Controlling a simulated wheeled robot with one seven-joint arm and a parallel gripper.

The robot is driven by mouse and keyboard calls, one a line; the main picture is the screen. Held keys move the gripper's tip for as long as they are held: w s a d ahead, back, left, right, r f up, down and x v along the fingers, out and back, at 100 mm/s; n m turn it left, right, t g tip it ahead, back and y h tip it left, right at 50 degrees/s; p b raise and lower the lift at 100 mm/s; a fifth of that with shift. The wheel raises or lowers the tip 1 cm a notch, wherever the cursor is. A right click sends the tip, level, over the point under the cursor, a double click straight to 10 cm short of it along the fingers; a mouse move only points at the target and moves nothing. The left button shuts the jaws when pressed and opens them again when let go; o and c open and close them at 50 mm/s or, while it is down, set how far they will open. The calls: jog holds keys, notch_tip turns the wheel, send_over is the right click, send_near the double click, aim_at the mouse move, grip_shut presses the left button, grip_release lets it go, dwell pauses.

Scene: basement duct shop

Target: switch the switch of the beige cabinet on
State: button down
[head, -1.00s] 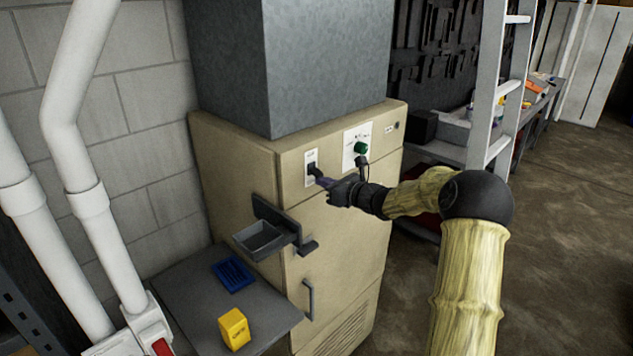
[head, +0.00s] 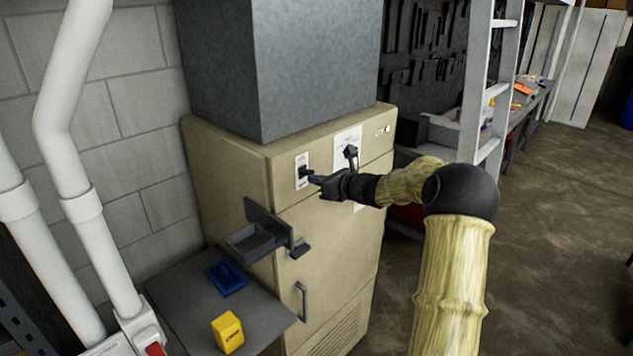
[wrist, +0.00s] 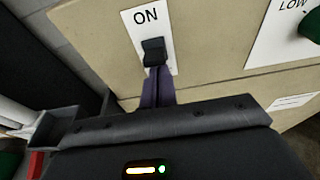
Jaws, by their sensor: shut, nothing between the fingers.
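The beige cabinet (head: 232,175) stands against the block wall. Its black switch (head: 304,173) sits on a white plate on the front's upper left. In the wrist view the switch (wrist: 154,51) is just under the word ON, its lever tilted up toward it. The switch plate's lower part is hidden.
A green knob (wrist: 311,25) on a LOW-marked plate is right of the switch. A grey tray (head: 255,238) juts from the cabinet below. A side shelf (head: 190,300) holds a blue tray (head: 227,278) and yellow box (head: 228,332). A ladder (head: 478,90) stands to the right.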

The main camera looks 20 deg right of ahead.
notch_tip(320, 180, down, 4)
jog(key=f+b, duration=0.1)
jog(key=b, duration=0.3)
jog(key=s+d+r+b, duration=0.2)
jog(key=s+d+r, duration=0.2)
jog(key=s+r, duration=0.2)
jog(key=shift+s+r+b, duration=0.3)
jog(key=shift+s+r, duration=0.1)
jog(key=shift+s, duration=0.8)
